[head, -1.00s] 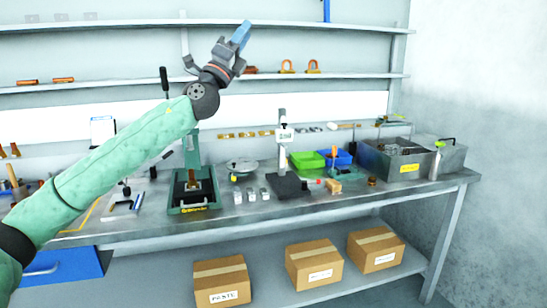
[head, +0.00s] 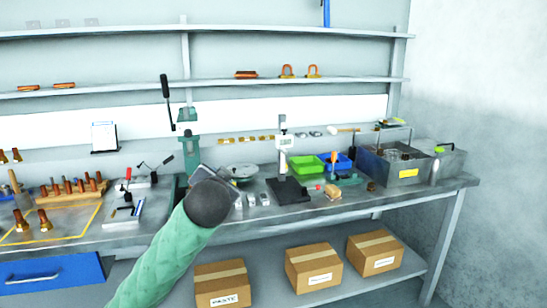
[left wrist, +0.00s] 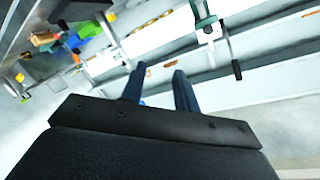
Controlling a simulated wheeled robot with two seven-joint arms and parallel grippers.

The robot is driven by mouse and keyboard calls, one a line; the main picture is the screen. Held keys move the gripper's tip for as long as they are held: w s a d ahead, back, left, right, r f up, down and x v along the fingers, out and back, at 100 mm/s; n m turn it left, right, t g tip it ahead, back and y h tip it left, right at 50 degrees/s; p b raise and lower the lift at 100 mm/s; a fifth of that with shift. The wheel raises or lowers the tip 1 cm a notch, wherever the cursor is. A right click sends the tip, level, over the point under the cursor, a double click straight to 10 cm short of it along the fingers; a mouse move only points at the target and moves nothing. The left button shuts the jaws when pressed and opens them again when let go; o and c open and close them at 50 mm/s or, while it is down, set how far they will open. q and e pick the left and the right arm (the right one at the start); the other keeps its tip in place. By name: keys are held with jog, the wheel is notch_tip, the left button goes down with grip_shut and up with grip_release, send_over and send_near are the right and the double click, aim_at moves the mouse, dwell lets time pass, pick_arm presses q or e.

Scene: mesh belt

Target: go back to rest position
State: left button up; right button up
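My left arm comes up from the bottom of the head view, in a green quilted sleeve with a dark joint (head: 208,203) at its end. This joint is in front of the bench and hides most of the hand behind it. In the left wrist view my left gripper (left wrist: 158,88) shows two dark fingers standing apart, with no object seen between them. Beyond the fingers are the wall and shelf, tilted. My right gripper is in neither view.
The workbench (head: 330,207) spans the view. A green press (head: 188,145) stands close behind my left arm. A measuring stand (head: 283,160), green bin (head: 306,165) and grey metal box (head: 385,170) are farther right. Cardboard boxes (head: 313,265) sit on the lower shelf. Shelves run above.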

pick_arm(q)
jog(key=s+f+n+g+h+p, duration=0.2)
jog(key=s+f+g, duration=0.3)
jog(key=s+f, duration=1.3)
jog(key=s+f+n+g+h+p, duration=0.15)
jog(key=s+f+g, duration=0.45)
jog(key=s+f, duration=1.2)
jog(key=s+f+g+p, duration=0.1)
jog(key=s+f+g, duration=0.1)
jog(key=s+f, duration=0.7)
jog(key=shift+s+f+n+g, duration=0.3)
jog(key=shift+f+n+g, duration=0.1)
jog(key=shift+f, duration=0.4)
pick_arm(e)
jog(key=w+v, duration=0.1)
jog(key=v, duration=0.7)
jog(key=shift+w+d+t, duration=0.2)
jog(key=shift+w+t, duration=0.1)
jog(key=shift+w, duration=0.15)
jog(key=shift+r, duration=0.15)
